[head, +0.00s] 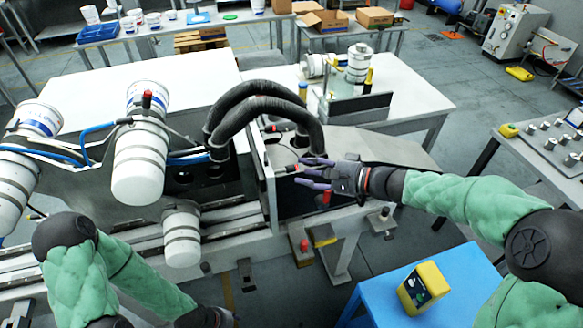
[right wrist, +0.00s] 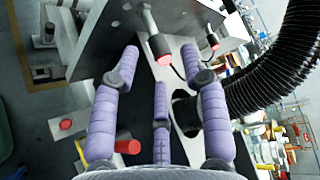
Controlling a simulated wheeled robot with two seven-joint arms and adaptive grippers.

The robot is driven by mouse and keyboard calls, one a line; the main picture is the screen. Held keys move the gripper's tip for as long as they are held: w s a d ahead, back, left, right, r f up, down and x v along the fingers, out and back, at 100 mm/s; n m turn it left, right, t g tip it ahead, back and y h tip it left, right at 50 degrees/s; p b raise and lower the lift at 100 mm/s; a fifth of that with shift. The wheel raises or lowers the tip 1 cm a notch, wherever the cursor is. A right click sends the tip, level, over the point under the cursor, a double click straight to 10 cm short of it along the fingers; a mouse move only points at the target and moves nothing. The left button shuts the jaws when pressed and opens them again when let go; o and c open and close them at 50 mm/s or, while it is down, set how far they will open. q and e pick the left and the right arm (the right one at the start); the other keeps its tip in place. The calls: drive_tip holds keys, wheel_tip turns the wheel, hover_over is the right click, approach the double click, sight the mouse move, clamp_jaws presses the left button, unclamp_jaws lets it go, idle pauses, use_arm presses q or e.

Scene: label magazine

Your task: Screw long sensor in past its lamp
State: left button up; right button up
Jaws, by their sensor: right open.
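Two slim grey sensors with red-lit ends stick out of the upright plate (right wrist: 100,42). The nearer one (right wrist: 150,25), which looks longer, also shows in the head view (head: 285,169). The other sensor (right wrist: 208,22) is further right in the right wrist view and near the black hoses in the head view (head: 278,127). My right gripper (head: 306,171) is open, with its purple fingers spread. In the right wrist view the nearer sensor's red end shows between the fingertips (right wrist: 160,55), with no clear contact. My left gripper (head: 212,317) is at the bottom edge, its fingers unclear.
Thick black ribbed hoses (head: 265,100) arch close above the sensors. White canisters (head: 138,165) hang on the left. A red button (head: 304,246) sits on the front rail. A blue stand (head: 425,290) with a yellow device (head: 424,286) is at the lower right.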

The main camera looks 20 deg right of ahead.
sight(292, 166)
drive_tip(key=shift+x, duration=2.65)
drive_tip(key=shift+d+r, duration=0.1)
drive_tip(key=shift+r, duration=0.05)
clamp_jaws()
